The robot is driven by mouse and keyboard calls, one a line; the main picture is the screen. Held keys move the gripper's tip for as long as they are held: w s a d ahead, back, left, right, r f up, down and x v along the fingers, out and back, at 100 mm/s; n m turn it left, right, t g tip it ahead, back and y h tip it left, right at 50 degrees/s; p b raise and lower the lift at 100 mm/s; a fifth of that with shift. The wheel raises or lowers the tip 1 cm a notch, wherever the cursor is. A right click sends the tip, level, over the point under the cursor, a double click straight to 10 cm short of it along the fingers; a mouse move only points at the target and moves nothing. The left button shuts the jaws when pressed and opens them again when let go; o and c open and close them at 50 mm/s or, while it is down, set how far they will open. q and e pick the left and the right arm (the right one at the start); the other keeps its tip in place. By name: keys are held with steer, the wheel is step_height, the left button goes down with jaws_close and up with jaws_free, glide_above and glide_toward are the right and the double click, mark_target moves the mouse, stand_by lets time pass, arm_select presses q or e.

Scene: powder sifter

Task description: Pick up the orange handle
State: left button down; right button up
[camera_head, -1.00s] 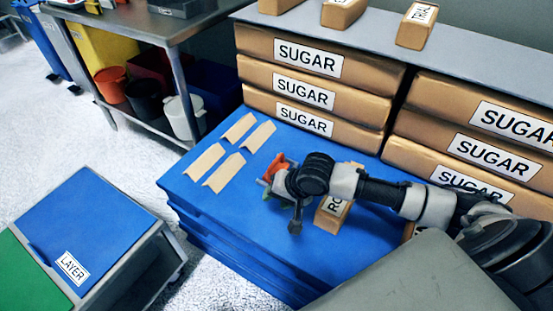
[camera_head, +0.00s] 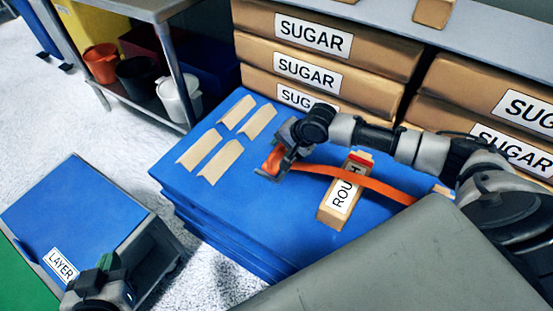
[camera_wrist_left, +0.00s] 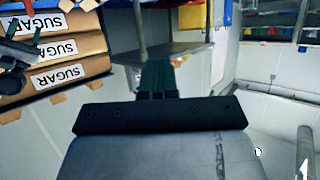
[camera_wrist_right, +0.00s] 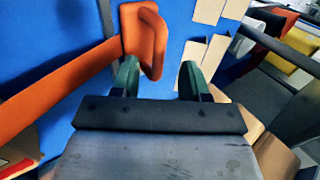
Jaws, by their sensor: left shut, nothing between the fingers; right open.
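The orange handle (camera_head: 345,180) is a long, slightly curved bar lying across the blue surface. Its left end is at my right gripper (camera_head: 273,168). In the right wrist view the handle (camera_wrist_right: 65,85) runs in from the left and ends in a bent lip at the top. My left gripper (camera_head: 110,263) is at the lower left, near the LAYER box, away from the handle. In the left wrist view it (camera_wrist_left: 157,77) is shut and empty.
The blue stack top (camera_head: 260,225) carries several tan strips (camera_head: 222,160) and a small labelled carton (camera_head: 343,195) under the handle. Large SUGAR boxes (camera_head: 330,60) stand behind. The blue LAYER box (camera_head: 75,205) is at left, with floor between it and the stack.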

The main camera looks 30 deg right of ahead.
mark_target(276, 152)
steer(key=shift+w+a+f, duration=0.1)
steer(key=shift+w+f, duration=0.05)
steer(key=shift+f, duration=0.2)
steer(key=b+x, duration=0.2)
steer(key=x, duration=0.1)
steer(key=shift+w+a+f+b, duration=0.1)
steer(key=shift+a+f+b, duration=0.1)
steer(key=shift+f+b, duration=0.15)
steer(key=shift+w+a+f, duration=0.1)
steer(key=shift+w+f, duration=0.1)
steer(key=shift+f, duration=0.05)
arm_select(q)
step_height(276, 152, up, 9)
steer(key=w+d+t+h, duration=0.1)
steer(key=d+t+h, duration=0.1)
steer(key=t, duration=0.5)
steer(key=shift+w+f+t, duration=0.2)
steer(key=shift+w+t, duration=0.1)
steer(key=shift+w, duration=0.05)
arm_select(e)
jaws_close()
